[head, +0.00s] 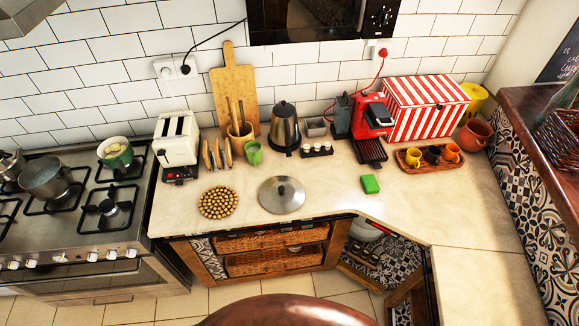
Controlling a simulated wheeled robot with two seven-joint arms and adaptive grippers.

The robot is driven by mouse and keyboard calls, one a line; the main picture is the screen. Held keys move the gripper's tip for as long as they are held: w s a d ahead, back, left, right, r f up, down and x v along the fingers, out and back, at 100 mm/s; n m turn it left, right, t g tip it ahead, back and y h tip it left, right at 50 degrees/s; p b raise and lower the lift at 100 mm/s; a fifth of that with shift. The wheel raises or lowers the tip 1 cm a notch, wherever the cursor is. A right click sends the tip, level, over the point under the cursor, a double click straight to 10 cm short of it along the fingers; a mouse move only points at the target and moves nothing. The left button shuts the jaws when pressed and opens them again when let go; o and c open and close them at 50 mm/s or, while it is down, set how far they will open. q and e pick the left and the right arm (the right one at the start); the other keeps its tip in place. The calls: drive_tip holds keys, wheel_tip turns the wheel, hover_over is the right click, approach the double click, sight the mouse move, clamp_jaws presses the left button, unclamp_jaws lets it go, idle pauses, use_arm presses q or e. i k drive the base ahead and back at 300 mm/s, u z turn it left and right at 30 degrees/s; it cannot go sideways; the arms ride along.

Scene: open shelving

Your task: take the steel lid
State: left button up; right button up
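The steel lid (281,195) is a round, shiny lid with a dark knob in its middle. It lies flat on the pale counter, near the front edge, in the middle of the head view. Nothing covers it. Neither of my grippers shows in the head view.
A round beaded trivet (218,202) lies left of the lid, and a green sponge (370,184) lies to its right. A kettle (285,127) and a green cup (253,152) stand behind. The stove (75,215) with pots is at left. Counter around the lid is clear.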

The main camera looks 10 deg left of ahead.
sight(280, 194)
drive_tip(key=i, duration=0.35)
drive_tip(key=u, duration=2.85)
